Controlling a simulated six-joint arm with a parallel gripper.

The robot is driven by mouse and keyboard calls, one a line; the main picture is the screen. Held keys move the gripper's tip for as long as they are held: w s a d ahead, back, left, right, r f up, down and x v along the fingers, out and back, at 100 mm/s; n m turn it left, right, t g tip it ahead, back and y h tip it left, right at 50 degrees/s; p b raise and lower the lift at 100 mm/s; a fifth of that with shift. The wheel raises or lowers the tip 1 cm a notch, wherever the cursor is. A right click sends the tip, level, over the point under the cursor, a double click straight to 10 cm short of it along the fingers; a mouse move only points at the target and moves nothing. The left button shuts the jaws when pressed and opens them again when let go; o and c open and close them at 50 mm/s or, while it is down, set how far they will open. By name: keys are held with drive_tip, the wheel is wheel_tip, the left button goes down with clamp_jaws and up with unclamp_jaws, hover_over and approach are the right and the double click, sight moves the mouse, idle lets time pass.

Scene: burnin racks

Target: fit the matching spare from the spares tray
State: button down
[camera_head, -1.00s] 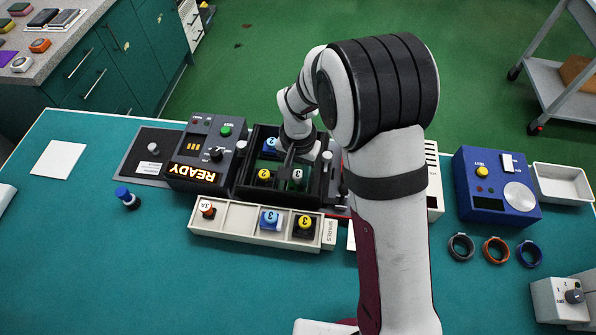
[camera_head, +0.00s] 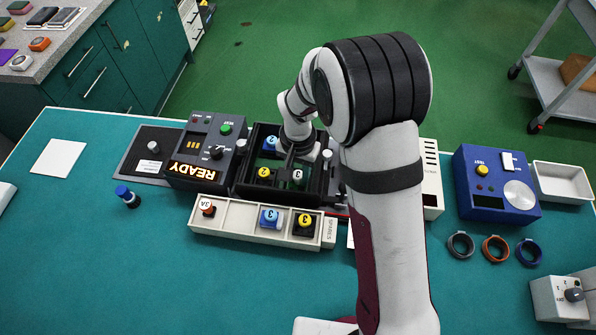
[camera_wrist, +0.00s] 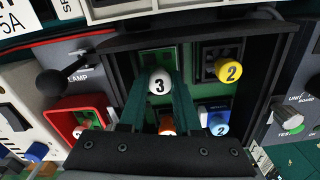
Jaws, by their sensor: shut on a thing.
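My gripper (camera_wrist: 158,100) is shut on a white-capped module marked 3 (camera_wrist: 159,82), at the near right bay of the black rack (camera_wrist: 273,75). That cap also shows in the head view (camera_head: 297,174). I cannot tell whether it is fully seated. The rack also holds a yellow 2 (camera_wrist: 229,71), a blue 2 (camera_wrist: 220,127) and an orange-bodied module (camera_wrist: 167,127), partly hidden by my gripper. The spares tray (camera_head: 238,231) holds a white-capped 3A (camera_head: 207,208), a blue 3 (camera_head: 269,218) and a yellow 3 (camera_head: 304,224), with empty room between 3A and blue 3.
A control box with a lit READY sign (camera_head: 195,172) adjoins the rack. A red bin (camera_wrist: 65,107) holding a white-capped module is beside the rack in the wrist view. A blue-topped piece (camera_head: 127,197) stands on the table. A blue test box (camera_head: 497,187) is right. The table front is clear.

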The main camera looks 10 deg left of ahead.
drive_tip(key=c, duration=0.5)
unclamp_jaws()
drive_tip(key=shift+r, duration=2.5)
drive_tip(key=shift+r, duration=2)
drive_tip(key=s+d+r+m, duration=0.1)
drive_tip(key=s+d+r, duration=0.6)
drive_tip(key=s+d, duration=0.2)
drive_tip(key=s, duration=0.3)
drive_tip(key=s+d+m+y, duration=0.1)
drive_tip(key=s, duration=0.4)
drive_tip(key=s+d+r+m, duration=0.1)
drive_tip(key=s+d, duration=0.1)
drive_tip(key=s, duration=0.4)
drive_tip(key=shift+s+d+r+y, duration=0.1)
drive_tip(key=shift+d+y, duration=0.25)
drive_tip(key=shift+y, duration=0.05)
